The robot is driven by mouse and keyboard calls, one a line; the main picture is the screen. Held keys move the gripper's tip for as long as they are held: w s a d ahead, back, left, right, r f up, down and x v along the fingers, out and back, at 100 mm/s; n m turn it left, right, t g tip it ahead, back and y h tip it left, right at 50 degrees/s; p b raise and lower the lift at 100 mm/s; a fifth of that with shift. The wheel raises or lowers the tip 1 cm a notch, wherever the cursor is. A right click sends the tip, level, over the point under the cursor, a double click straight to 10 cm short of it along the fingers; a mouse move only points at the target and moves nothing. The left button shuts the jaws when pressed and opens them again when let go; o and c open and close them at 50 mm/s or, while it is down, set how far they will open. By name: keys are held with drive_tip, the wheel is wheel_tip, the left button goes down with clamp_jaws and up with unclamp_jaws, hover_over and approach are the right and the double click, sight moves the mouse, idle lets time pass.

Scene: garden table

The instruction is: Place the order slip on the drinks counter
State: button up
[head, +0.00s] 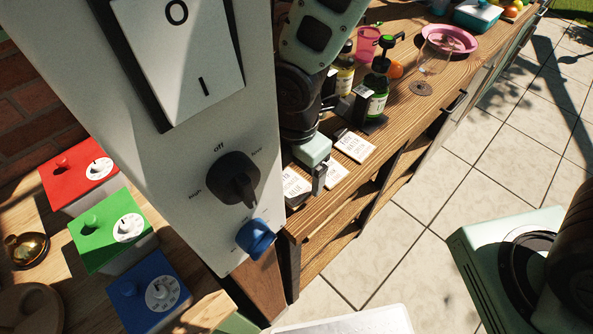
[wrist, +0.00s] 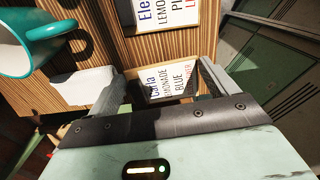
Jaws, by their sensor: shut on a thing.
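My gripper (head: 318,180) is low over the near end of the wooden slatted counter (head: 408,107). In the wrist view its fingers (wrist: 165,82) are shut on a pale order slip (wrist: 172,82) reading "Carla, lemonade, blue". The slip is right at the slatted surface; I cannot tell whether it touches it. A second slip (wrist: 168,14), beginning "Ele", lies beyond it on the slats.
A teal mug (wrist: 35,36) is at upper left in the wrist view. Bottles (head: 377,95), a pink plate (head: 452,38) and a glass (head: 434,56) stand farther along the counter. A large panel with knobs (head: 232,178) blocks the left.

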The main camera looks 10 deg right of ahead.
sight(296, 177)
drive_tip(key=shift+f, duration=1.2)
drive_tip(key=shift+f, duration=0.2)
drive_tip(key=o, duration=0.9)
drive_tip(key=shift+r, duration=0.1)
drive_tip(key=shift+r, duration=0.1)
wheel_tip(296, 177, up, 12)
drive_tip(key=s+d+r+m, duration=0.1)
drive_tip(key=s+d+m, duration=0.1)
drive_tip(key=m, duration=0.4)
drive_tip(key=s+d+r+m, duration=0.1)
drive_tip(key=s+d+m, duration=0.2)
drive_tip(key=s+m, duration=0.2)
drive_tip(key=s+d+r+m, duration=0.2)
drive_tip(key=s+d+m, duration=0.1)
drive_tip(key=m, duration=0.3)
drive_tip(key=shift+s+m+y, duration=0.3)
drive_tip(key=shift+s+m, duration=0.1)
drive_tip(key=shift+s, duration=0.25)
